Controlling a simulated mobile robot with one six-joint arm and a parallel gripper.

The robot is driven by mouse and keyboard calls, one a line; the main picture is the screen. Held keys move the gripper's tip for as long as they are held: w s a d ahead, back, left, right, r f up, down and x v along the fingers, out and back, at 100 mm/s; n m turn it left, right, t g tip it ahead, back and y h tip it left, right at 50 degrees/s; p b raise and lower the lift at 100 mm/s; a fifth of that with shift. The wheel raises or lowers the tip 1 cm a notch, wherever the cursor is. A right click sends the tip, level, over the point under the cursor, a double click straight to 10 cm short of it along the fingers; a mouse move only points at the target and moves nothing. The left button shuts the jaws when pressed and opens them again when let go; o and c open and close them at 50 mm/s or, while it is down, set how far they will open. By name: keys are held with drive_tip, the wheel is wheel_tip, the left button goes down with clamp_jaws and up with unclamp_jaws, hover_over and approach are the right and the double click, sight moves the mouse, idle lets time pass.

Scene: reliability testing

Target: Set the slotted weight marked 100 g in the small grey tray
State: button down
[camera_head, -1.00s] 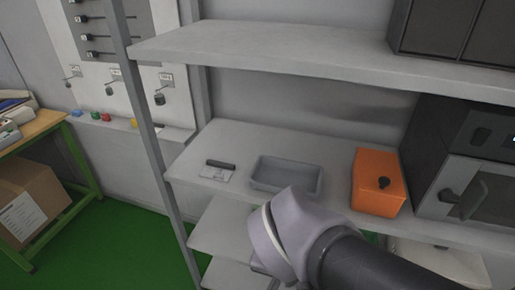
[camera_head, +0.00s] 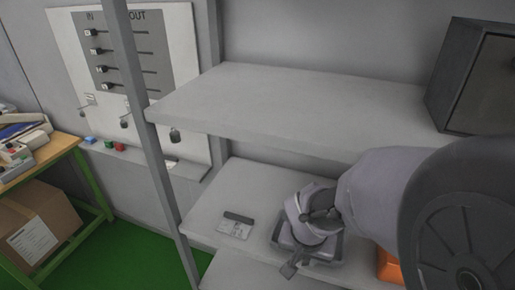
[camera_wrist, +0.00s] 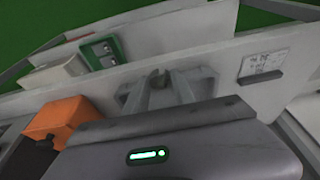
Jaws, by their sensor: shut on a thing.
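The small grey tray (camera_head: 337,256) sits on the middle shelf in the head view, partly hidden by my arm. My wrist is over it, and part of my gripper (camera_head: 291,267) shows at the tray's front left edge. In the wrist view my gripper (camera_wrist: 160,86) is shut on a small dark grey-brown piece (camera_wrist: 160,76), apparently the slotted weight. Its marking cannot be read, and I cannot tell whether it touches the tray.
A card with a dark strip (camera_head: 236,226) lies left of the tray. An orange box (camera_head: 389,266) stands to its right, mostly behind my arm. The upper shelf (camera_head: 270,95) overhangs, and a shelf post (camera_head: 150,150) stands at the left.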

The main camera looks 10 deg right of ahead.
drive_tip(key=w+d, duration=0.2)
drive_tip(key=w, duration=0.1)
drive_tip(key=w+d, duration=0.1)
drive_tip(key=w, duration=0.1)
drive_tip(key=shift+d+f, duration=0.2)
drive_tip(key=shift+f, duration=0.15)
drive_tip(key=shift+f+b, duration=1.4)
drive_tip(key=shift+f, duration=0.45)
drive_tip(key=c, duration=1.1)
unclamp_jaws()
drive_tip(key=shift+r, duration=0.1)
drive_tip(key=shift+o, duration=0.2)
drive_tip(key=p+v, duration=0.2)
drive_tip(key=v, duration=0.2)
drive_tip(key=shift+w, duration=0.1)
drive_tip(key=s+a+b, duration=0.5)
drive_tip(key=s+a, duration=0.2)
drive_tip(key=s, duration=0.3)
drive_tip(key=s+a+r+n+t+y, duration=0.2)
drive_tip(key=a+r, duration=0.4)
drive_tip(key=r, duration=0.3)
drive_tip(key=shift+s+a+r+t+y, duration=0.15)
drive_tip(key=shift+s+t+y, duration=0.55)
drive_tip(key=shift+s+y, duration=0.1)
